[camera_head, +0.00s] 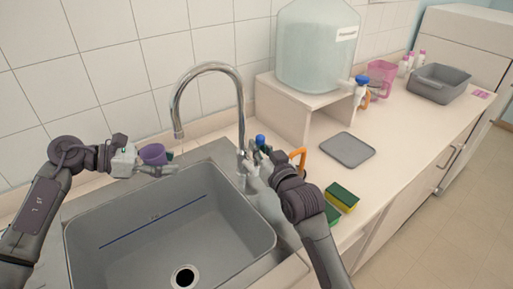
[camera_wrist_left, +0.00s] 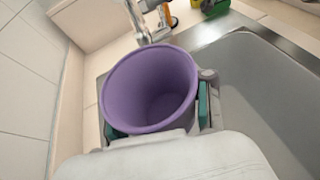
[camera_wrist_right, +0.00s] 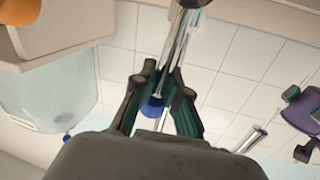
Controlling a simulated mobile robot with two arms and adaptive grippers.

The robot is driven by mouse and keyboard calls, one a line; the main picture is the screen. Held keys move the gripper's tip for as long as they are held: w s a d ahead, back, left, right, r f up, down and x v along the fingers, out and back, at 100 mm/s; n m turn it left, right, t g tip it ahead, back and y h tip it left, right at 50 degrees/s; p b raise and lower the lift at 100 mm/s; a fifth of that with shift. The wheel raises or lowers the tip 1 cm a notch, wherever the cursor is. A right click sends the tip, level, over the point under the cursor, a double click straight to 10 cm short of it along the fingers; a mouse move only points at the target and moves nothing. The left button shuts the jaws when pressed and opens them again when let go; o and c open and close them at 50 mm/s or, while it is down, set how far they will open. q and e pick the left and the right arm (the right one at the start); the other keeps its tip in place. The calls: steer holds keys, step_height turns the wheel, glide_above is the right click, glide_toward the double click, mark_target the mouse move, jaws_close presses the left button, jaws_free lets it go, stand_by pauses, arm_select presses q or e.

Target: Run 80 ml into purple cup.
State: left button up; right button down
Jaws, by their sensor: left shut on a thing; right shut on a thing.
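The purple cup (camera_head: 153,152) is upright in my left gripper (camera_head: 152,168), left of the tap and over the sink's back left edge. In the left wrist view the cup (camera_wrist_left: 150,85) sits between the fingers (camera_wrist_left: 160,118), and its inside looks empty. The chrome tap (camera_head: 242,105) arches over the sink, its spout right of the cup. My right gripper (camera_head: 262,158) is shut at the tap's base by a blue-capped lever (camera_head: 260,140). In the right wrist view the blue cap (camera_wrist_right: 153,107) lies between the fingers (camera_wrist_right: 163,75).
The grey sink (camera_head: 150,222) fills the front. Right of it are an orange handle (camera_head: 299,157), sponges (camera_head: 342,196) and a grey tray (camera_head: 346,151). A large water tank (camera_head: 314,50) stands on a shelf (camera_head: 300,97). A pink jug (camera_head: 381,73) and grey basin (camera_head: 440,83) stand behind.

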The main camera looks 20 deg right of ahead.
steer(key=shift+w+d+f+m+g, duration=0.2)
steer(key=shift+d+m, duration=0.35)
steer(key=shift+m, duration=0.25)
steer(key=shift+w+d+f+m+g, duration=0.2)
steer(key=shift+d+m, duration=0.3)
steer(key=shift+m, duration=0.3)
steer(key=shift+w+d+f+m+g, duration=0.1)
steer(key=shift+w+d+f+m, duration=0.1)
steer(key=shift+d+m, duration=0.5)
steer(key=shift+a, duration=0.1)
steer(key=c, duration=1.2)
jaws_free()
steer(key=v, duration=1.2)
